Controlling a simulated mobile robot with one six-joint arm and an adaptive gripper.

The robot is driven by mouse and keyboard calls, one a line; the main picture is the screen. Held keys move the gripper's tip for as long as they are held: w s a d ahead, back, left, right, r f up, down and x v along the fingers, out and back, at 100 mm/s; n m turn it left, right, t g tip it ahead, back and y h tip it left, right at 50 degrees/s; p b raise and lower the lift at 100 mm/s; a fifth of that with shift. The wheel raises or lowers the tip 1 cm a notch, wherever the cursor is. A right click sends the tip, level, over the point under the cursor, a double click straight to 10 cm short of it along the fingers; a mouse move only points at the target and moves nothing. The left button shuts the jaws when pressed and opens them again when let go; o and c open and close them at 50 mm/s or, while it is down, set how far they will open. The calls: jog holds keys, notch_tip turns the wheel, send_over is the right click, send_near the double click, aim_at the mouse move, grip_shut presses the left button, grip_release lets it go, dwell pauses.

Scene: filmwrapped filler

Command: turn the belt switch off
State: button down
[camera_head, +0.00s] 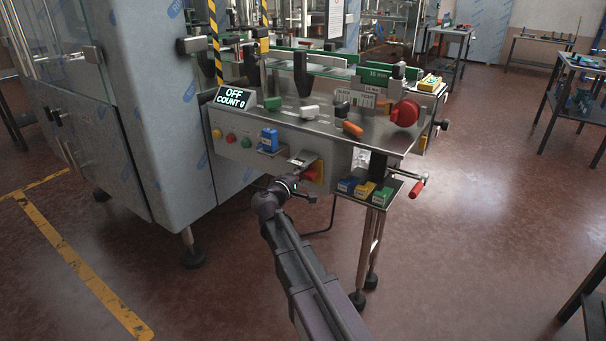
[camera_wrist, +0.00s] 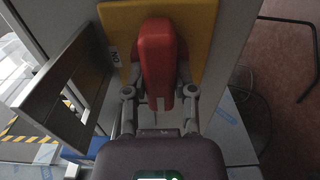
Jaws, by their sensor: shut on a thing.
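The belt switch is a red handle (camera_wrist: 157,50) on a yellow plate (camera_wrist: 203,22), upright in the wrist view. A small white label, seemingly reading ON, sits at the plate's left edge. In the head view the yellow plate and red handle (camera_head: 311,173) are on the front of the steel machine, partly hidden by my gripper (camera_head: 290,183). In the wrist view my gripper (camera_wrist: 160,82) is shut on the red handle, one finger on each side. The display (camera_head: 234,97) reads OFF and COUNT 0.
A metal flap (camera_head: 303,158) juts out just above the switch. A blue switch (camera_head: 268,140) and several round buttons lie to its left. A tray of coloured blocks (camera_head: 366,190) and a red-gripped crank (camera_head: 417,188) are to the right. The floor in front is mostly clear.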

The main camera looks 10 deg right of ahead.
jog(key=shift+w, duration=0.1)
jog(key=shift+c, duration=2.2)
grip_release()
jog(key=v, duration=1.2)
